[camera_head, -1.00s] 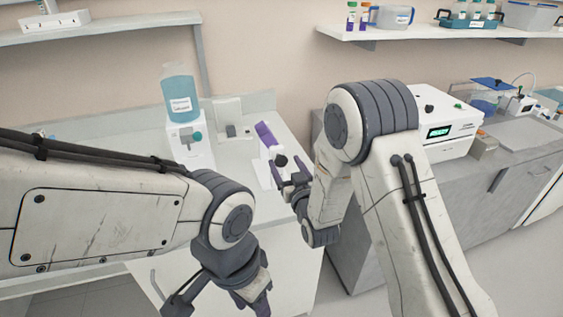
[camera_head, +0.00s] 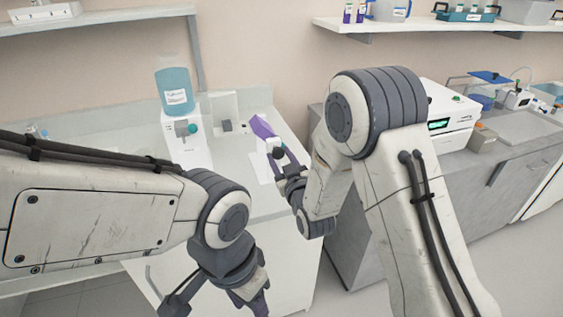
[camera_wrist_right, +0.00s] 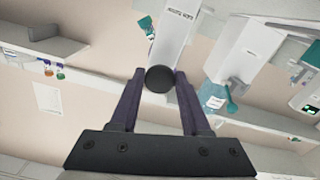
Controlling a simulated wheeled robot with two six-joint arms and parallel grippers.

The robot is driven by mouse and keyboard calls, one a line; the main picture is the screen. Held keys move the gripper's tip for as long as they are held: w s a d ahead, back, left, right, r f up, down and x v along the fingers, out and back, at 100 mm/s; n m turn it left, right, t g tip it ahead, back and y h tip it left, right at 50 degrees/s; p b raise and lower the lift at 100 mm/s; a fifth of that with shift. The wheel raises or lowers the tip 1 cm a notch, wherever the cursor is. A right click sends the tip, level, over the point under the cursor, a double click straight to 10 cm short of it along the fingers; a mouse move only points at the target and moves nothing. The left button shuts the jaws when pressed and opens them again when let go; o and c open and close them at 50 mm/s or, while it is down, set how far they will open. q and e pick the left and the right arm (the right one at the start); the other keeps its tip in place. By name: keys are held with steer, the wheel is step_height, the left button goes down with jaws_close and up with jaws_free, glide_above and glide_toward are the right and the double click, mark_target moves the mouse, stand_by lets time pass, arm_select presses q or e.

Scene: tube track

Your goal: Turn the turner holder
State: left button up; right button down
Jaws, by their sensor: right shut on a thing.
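The turner holder shows in the head view as a purple tilted part (camera_head: 262,128) with a dark round knob (camera_head: 278,152) at its lower front, above a white base on the bench. My right gripper (camera_head: 283,163) is at the knob. In the right wrist view the dark round knob (camera_wrist_right: 160,79) sits between the two finger tips of my right gripper (camera_wrist_right: 160,88), which is shut on it. A white labelled block (camera_wrist_right: 176,38) stands behind the knob there. My left gripper (camera_head: 250,297) hangs low in front of the bench, away from the holder; its fingers are not clear.
A blue-filled bottle (camera_head: 175,90) on a white dispenser (camera_head: 187,143) stands left of the holder. A small white stand (camera_head: 227,112) is between them. A white instrument (camera_head: 443,122) sits on the right-hand bench. Shelves hang above.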

steer(key=n+b, duration=0.1)
steer(key=n, duration=0.1)
steer(key=n+b, duration=0.1)
steer(key=b, duration=0.1)
steer(key=shift+f+n, duration=0.2)
steer(key=shift+n, duration=0.2)
steer(key=n+b, duration=0.3)
steer(key=shift+d+n, duration=0.1)
steer(key=shift+n, duration=0.2)
steer(key=n+b, duration=0.4)
steer(key=n, duration=0.2)
steer(key=shift+r, duration=0.15)
steer(key=n+b, duration=0.2)
steer(key=n, duration=0.2)
steer(key=shift+b, duration=0.4)
steer(key=n+b, duration=0.2)
steer(key=n, duration=0.1)
steer(key=shift+n, duration=0.3)
steer(key=n+b, duration=0.1)
steer(key=n, duration=0.2)
steer(key=shift+r+b, duration=0.1)
steer(key=shift+b, duration=0.3)
steer(key=shift+r+n+b, duration=0.1)
steer(key=shift+n+b, duration=0.5)
steer(key=shift+n, duration=1)
